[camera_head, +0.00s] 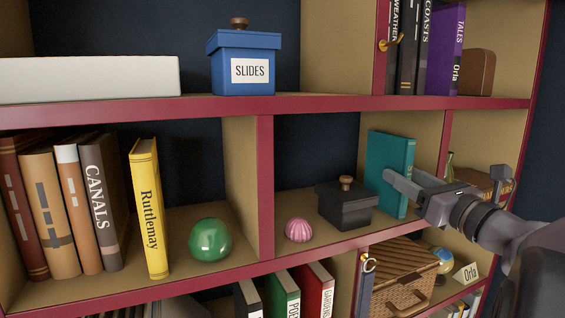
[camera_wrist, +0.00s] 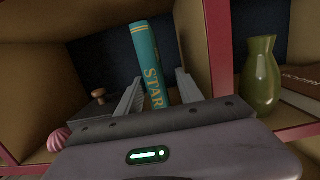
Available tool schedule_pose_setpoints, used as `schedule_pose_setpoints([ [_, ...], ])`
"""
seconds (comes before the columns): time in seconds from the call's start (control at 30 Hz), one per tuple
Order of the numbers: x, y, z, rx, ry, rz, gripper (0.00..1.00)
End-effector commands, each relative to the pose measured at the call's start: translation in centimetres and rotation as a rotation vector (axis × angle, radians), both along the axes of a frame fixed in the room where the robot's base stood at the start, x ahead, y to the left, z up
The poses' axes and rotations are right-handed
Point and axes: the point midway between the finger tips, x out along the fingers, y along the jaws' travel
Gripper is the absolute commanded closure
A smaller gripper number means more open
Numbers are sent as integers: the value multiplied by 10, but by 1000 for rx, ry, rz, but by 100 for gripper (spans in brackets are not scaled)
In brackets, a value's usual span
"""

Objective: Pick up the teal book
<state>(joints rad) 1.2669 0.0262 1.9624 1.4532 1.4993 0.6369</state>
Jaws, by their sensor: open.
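The teal book (camera_head: 388,168) stands upright in the middle shelf's centre-right compartment, close to the partition on its right. In the wrist view its spine (camera_wrist: 149,62) shows gold bands and the letters "STAR"; the lower end is hidden behind my gripper. My gripper (camera_wrist: 158,92) is open, with one finger on each side of the book's spine. In the head view my gripper (camera_head: 395,183) reaches in from the right, in front of the book. I cannot tell whether the fingers touch it.
A black lidded box (camera_head: 345,206) stands just left of the book, with a pink shell-like ball (camera_head: 299,230) beyond it. The partition (camera_wrist: 205,45) is close on the right. A green vase (camera_wrist: 261,78) stands in the compartment beyond it. A wicker basket (camera_head: 403,270) sits below.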

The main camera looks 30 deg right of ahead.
Motion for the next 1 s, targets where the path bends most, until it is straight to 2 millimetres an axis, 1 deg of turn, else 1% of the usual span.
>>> schedule_pose_setpoints([
  [0.07,8,0,3,1,-1,2,56],
  [0.2,36,4,12,0,1,4,56],
  [0.3,50,1,12,-1,0,2,56],
  [0.4,55,0,11,-1,-1,0,56],
  [0.53,54,0,10,-1,-1,0,56],
  [0.57,54,0,10,-1,-1,0,58],
  [0.6,54,0,10,-1,-1,0,66],
  [0.77,54,0,10,-1,0,0,98],
  [0.8,54,0,10,-1,0,0,100],
  [1.0,54,0,10,-1,0,0,100],
])
